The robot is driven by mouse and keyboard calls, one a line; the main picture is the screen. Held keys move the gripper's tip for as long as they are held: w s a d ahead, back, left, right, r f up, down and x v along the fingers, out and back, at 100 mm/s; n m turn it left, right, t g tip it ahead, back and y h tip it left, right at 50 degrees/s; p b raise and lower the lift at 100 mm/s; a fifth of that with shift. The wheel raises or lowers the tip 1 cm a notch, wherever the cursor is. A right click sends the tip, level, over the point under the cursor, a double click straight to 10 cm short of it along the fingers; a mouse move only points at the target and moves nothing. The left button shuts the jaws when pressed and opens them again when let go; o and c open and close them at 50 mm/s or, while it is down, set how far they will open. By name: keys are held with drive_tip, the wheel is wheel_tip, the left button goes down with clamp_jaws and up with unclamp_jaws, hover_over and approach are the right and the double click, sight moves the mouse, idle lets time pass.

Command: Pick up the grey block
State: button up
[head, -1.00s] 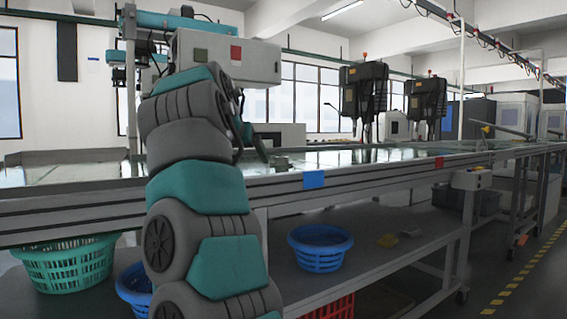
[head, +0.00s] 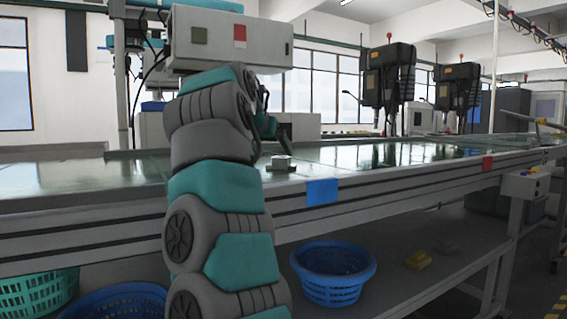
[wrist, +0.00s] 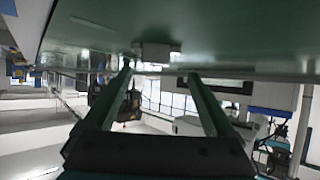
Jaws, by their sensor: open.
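The grey block (head: 280,164) sits on the green, shiny worktop (head: 350,156) near its front edge, just right of my arm in the head view. In the wrist view the scene is upside down, and the block (wrist: 157,51) shows against the green surface, beyond the fingertips and between their lines. My gripper (wrist: 158,76) is open, with its two fingers apart and nothing between them. It is clear of the block. In the head view my arm hides most of the gripper.
A blue square (head: 322,191) and a red square (head: 487,163) mark the table's front rail. On the shelf below stand a blue basket (head: 333,275) and a green basket (head: 38,298). A grey box-shaped machine (head: 228,42) stands behind my arm. The worktop right of the block is clear.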

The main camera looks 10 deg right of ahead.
sight(278, 162)
drive_tip(key=shift+d+p+x, duration=0.2)
drive_tip(key=shift+p+x, duration=0.2)
drive_tip(key=shift+x, duration=1.05)
drive_tip(key=shift+d+p+x, duration=0.2)
drive_tip(key=shift+p+x, duration=0.2)
drive_tip(key=shift+x, duration=1.05)
drive_tip(key=shift+s+r, duration=0.1)
drive_tip(key=shift+r, duration=0.05)
clamp_jaws()
